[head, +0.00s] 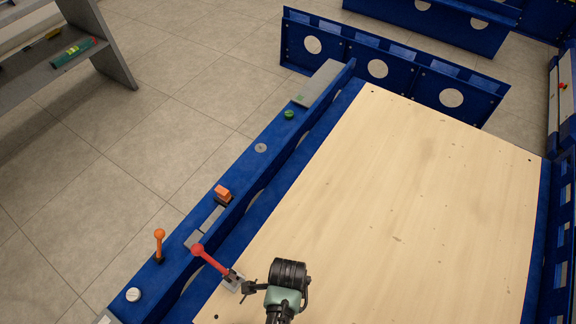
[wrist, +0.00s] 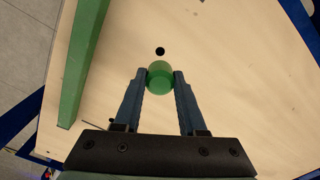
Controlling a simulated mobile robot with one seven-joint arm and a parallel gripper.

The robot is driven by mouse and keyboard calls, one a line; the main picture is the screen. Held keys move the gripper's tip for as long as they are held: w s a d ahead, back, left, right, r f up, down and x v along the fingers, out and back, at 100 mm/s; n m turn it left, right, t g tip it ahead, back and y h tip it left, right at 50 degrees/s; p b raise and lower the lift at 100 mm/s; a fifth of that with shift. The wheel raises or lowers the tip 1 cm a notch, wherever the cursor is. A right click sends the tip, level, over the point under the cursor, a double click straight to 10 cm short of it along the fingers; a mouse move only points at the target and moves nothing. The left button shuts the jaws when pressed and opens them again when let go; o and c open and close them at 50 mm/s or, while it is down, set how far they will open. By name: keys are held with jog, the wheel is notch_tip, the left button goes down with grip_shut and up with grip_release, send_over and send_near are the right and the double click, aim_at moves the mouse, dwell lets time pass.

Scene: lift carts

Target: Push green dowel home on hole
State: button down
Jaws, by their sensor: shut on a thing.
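In the wrist view, my gripper (wrist: 160,74) is shut on a green dowel (wrist: 160,79), with one dark finger on each side. The dowel shows nearly end-on, as a round green shape. A small dark hole (wrist: 160,51) in the pale wooden board (wrist: 230,75) lies just above the dowel in the picture, apart from its outline. The dowel's lower end is hidden, and its height over the board is unclear. In the head view, my arm reaches in at the bottom over the board (head: 420,180); the dowel cannot be made out there.
A long green bar (wrist: 86,60) crosses the left of the wrist view. In the head view, a blue rail (head: 240,165) with a red-knobbed lever (head: 209,258) and an orange-knobbed lever (head: 159,244) runs along the board's left side. The middle of the board is clear.

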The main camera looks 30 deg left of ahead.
jog(key=shift+f+b, duration=2.1)
jog(key=shift+f, duration=0.7)
jog(key=shift+f, duration=0.2)
jog(key=shift+f+b, duration=1.6)
jog(key=shift+f, duration=0.35)
jog(key=shift+c, duration=2)
grip_release()
jog(key=shift+r, duration=0.1)
notch_tip(320, 180, up, 13)
jog(key=p, duration=0.4)
